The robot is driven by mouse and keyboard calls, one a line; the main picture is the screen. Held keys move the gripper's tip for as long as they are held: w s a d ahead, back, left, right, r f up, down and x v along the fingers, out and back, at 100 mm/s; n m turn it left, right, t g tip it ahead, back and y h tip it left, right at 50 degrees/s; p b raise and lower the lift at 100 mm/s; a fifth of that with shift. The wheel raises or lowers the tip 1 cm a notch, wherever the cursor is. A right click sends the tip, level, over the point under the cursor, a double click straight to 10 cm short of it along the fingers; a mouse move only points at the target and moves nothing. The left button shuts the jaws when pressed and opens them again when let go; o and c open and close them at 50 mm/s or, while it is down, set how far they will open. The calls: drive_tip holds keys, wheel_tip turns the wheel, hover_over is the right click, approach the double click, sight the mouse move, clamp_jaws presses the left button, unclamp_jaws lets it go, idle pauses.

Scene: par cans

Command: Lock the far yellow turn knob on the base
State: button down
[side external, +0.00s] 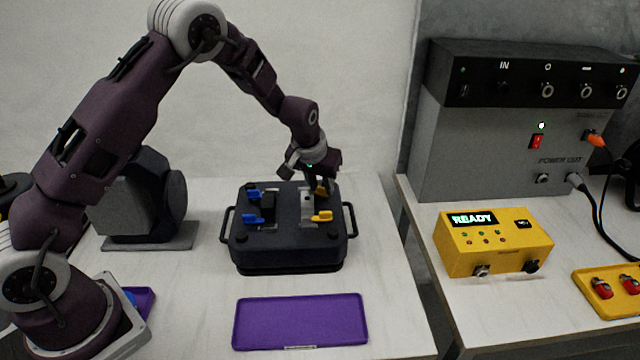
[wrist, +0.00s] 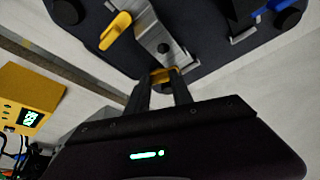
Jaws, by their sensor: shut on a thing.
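The dark base (side external: 290,255) stands on the white table, with two yellow turn knobs on its right half. The far yellow knob (side external: 321,190) is partly hidden by my gripper (side external: 317,180); in the wrist view this knob (wrist: 163,75) sits between my fingertips (wrist: 160,80). My gripper points down and is shut on it. The near yellow knob (side external: 322,216) is free, and it also shows in the wrist view (wrist: 116,30). A grey metal bracket (side external: 307,207) lies between the two yellow knobs.
Two blue knobs (side external: 252,218) and a black block (side external: 268,204) are on the base's left half. A purple tray (side external: 300,322) lies in front. A yellow READY box (side external: 495,245) and a grey power unit (side external: 520,140) stand on the right bench. The table right of the base is clear.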

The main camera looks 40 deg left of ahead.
drive_tip(key=n+y, duration=0.1)
drive_tip(key=n, duration=0.1)
drive_tip(key=n+g, duration=0.1)
drive_tip(key=n, duration=0.2)
drive_tip(key=shift+d+y, duration=0.2)
drive_tip(key=shift+y, duration=0.2)
drive_tip(key=shift+n, duration=0.3)
